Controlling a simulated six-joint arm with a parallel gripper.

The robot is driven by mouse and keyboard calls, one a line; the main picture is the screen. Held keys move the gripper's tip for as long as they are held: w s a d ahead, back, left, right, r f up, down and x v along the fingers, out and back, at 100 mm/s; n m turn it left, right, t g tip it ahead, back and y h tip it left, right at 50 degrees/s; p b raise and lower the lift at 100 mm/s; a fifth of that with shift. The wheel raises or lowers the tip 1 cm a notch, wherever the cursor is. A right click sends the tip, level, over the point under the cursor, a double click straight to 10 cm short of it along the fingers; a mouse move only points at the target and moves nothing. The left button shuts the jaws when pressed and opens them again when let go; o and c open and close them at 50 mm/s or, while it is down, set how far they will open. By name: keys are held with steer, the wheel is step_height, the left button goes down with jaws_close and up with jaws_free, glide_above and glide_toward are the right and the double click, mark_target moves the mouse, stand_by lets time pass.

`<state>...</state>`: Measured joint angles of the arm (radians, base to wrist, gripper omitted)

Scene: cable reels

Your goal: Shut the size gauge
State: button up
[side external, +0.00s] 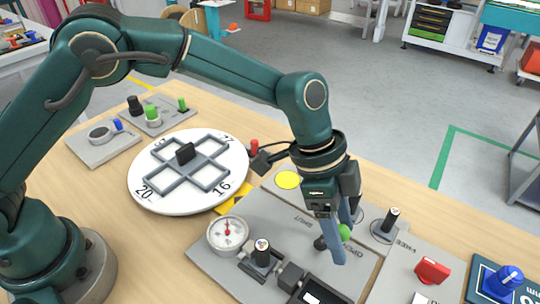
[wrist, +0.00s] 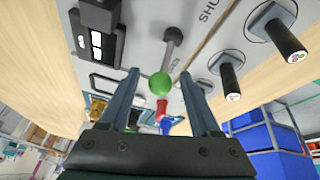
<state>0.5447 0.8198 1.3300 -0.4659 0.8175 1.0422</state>
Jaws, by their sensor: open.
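A lever with a green ball knob (side external: 344,232) stands on a grey panel (side external: 215,262), where the words SHUT and OPEN are printed. The panel also carries a round dial (side external: 228,234) and black blocks (side external: 290,276) beside a dark screen. I cannot tell for sure which of these is the size gauge. My gripper (side external: 347,240) is open, pointing down at the lever, with its blue-grey fingers on either side of the green knob. In the wrist view the knob (wrist: 160,84) shows between the fingers, with no clear contact; its grey arm runs to a dark pivot (wrist: 174,35).
A black-handled crank (side external: 391,220) stands right of my fingers, near the word WHEEL. A white numbered disc (side external: 150,195) and small knobs on plates (side external: 95,150) are left.

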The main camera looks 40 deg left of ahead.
jaws_close()
stand_by(1.3)
